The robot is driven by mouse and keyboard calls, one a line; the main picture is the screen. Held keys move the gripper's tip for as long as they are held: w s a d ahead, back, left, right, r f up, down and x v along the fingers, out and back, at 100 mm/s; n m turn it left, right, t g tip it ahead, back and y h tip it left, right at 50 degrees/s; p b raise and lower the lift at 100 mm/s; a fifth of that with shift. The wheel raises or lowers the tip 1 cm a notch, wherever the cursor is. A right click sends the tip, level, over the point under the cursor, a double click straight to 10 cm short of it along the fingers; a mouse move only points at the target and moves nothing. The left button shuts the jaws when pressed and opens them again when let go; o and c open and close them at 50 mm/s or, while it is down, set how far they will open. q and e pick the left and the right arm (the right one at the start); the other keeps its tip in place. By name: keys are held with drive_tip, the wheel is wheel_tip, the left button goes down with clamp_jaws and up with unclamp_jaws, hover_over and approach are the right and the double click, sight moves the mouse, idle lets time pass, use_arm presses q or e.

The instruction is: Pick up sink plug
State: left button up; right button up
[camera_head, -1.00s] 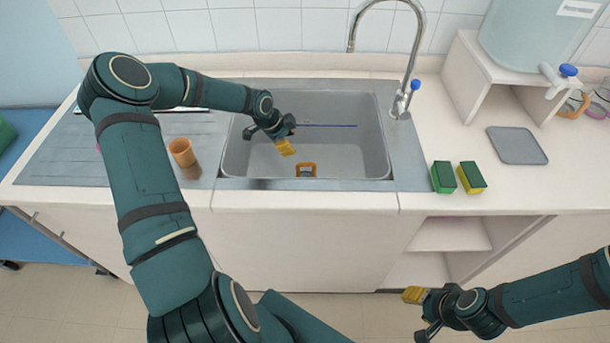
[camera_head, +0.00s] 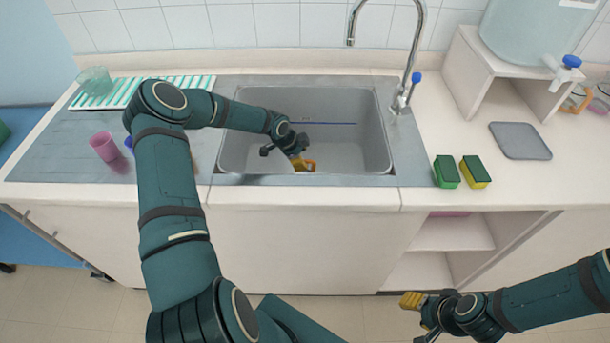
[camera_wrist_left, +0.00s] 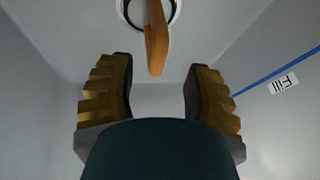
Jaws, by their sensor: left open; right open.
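The orange sink plug (camera_head: 309,165) is in the sink basin, partly hidden by my left gripper (camera_head: 296,158) in the head view. In the left wrist view the plug's orange handle (camera_wrist_left: 156,42) stands up over the round drain, just beyond and between my open fingertips (camera_wrist_left: 160,85). The fingers are apart from it, with nothing between them that I can see gripped. My right gripper (camera_head: 416,318) is open and empty, low in front of the counter.
The grey sink (camera_head: 350,150) has walls close around my left gripper, with a blue fill line (camera_wrist_left: 285,65). A faucet (camera_head: 410,75) rises behind right. Two sponges (camera_head: 447,172) and a grey mat (camera_head: 520,141) lie right. A pink cup (camera_head: 104,146) stands on the left drainboard.

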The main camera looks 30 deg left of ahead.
use_arm(q)
drive_tip(key=x, duration=0.3)
drive_tip(key=shift+d+f, duration=0.15)
drive_tip(key=shift+f, duration=0.15)
clamp_jaws()
